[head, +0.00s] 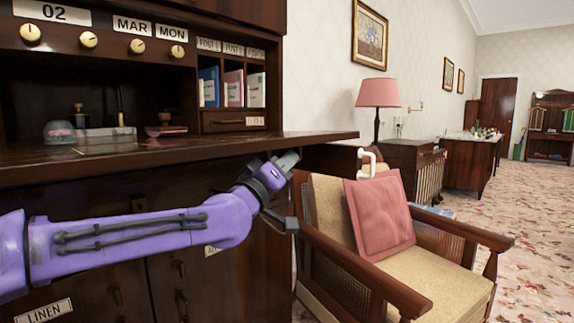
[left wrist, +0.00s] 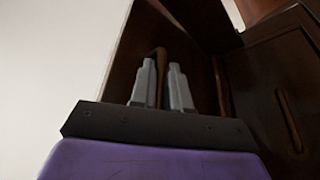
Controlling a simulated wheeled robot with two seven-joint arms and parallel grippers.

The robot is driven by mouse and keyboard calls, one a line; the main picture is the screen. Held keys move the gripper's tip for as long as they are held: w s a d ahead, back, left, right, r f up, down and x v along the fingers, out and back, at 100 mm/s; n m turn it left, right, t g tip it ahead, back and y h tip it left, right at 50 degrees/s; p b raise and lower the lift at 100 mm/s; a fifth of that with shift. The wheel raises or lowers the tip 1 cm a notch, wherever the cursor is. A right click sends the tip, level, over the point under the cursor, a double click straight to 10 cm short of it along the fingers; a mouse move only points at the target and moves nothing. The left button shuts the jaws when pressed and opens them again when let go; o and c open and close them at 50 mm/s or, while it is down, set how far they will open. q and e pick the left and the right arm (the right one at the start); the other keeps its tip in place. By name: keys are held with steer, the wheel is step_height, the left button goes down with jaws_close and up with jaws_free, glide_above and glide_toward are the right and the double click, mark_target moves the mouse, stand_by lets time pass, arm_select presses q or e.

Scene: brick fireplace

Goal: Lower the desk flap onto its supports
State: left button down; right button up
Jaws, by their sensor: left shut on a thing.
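The desk flap (head: 215,148) is a dark wood board that juts out from the desk in the head view, looking close to level. My left gripper (head: 287,160) is just under its front edge, toward the right end. In the left wrist view my gripper's two grey fingers (left wrist: 163,88) are shut on a thin, curved brown handle (left wrist: 159,62) in front of a dark wood panel. The flap's supports are not visible, so I cannot tell whether it touches them. My right gripper is not in view.
A wooden armchair (head: 440,290) with a pink cushion (head: 379,215) stands close to the right of my left gripper. The desk interior holds several binders (head: 233,88) and a glass dome (head: 59,131). Carpeted floor (head: 520,210) is free at the far right.

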arm_select(q)
steer(key=shift+a+r, duration=0.1)
steer(key=shift+r, duration=0.15)
steer(key=c, duration=1.5)
jaws_free()
steer(key=shift+o, duration=0.2)
steer(key=shift+f, duration=0.1)
steer(key=shift+s+a+f, duration=0.15)
steer(key=shift+s+f, duration=0.05)
steer(key=shift+s, duration=0.05)
steer(key=v, duration=1)
